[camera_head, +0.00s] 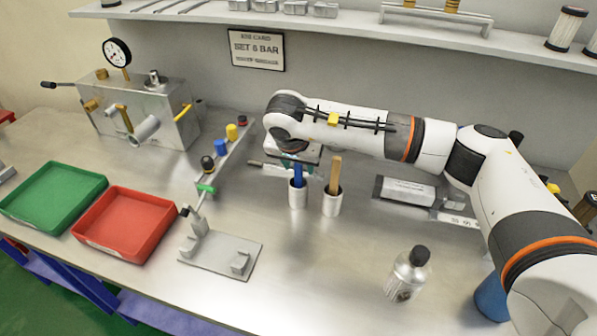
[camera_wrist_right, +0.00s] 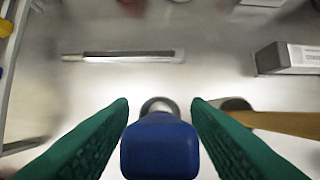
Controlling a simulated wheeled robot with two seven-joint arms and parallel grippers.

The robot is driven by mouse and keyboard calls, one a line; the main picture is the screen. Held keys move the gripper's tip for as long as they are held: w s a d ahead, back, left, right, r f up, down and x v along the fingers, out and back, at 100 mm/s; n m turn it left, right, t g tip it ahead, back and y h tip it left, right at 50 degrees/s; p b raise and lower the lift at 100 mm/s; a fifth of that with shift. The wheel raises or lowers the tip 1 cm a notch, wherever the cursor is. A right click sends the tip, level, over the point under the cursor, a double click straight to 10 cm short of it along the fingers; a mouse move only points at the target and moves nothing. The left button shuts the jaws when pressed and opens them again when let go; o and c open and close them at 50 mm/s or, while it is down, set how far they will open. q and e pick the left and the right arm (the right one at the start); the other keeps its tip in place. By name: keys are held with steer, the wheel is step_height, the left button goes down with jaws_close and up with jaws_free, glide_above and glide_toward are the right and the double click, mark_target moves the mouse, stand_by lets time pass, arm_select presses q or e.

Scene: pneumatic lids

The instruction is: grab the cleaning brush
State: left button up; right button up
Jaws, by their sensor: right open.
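A blue handle (camera_head: 298,174) stands up out of a white cup (camera_head: 297,196) in the middle of the bench. A wooden handle (camera_head: 334,175) stands in a second white cup (camera_head: 332,204) just to its right. The brush ends are hidden in the cups, so I cannot tell which is the cleaning brush. My right gripper (camera_wrist_right: 160,110) is open, its green fingers on either side of the blue handle (camera_wrist_right: 160,147), with a gap on both sides. The wooden handle (camera_wrist_right: 285,126) passes outside the right finger. My left gripper is not in view.
A bottle with a black cap (camera_head: 408,274) stands at the front right. A clamp fixture (camera_head: 220,252), a red tray (camera_head: 126,222) and a green tray (camera_head: 54,196) lie to the left. A labelled grey block (camera_head: 405,190) lies right of the cups. The bench front centre is clear.

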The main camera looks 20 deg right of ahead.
steer(key=shift+f, duration=0.2)
jaws_close()
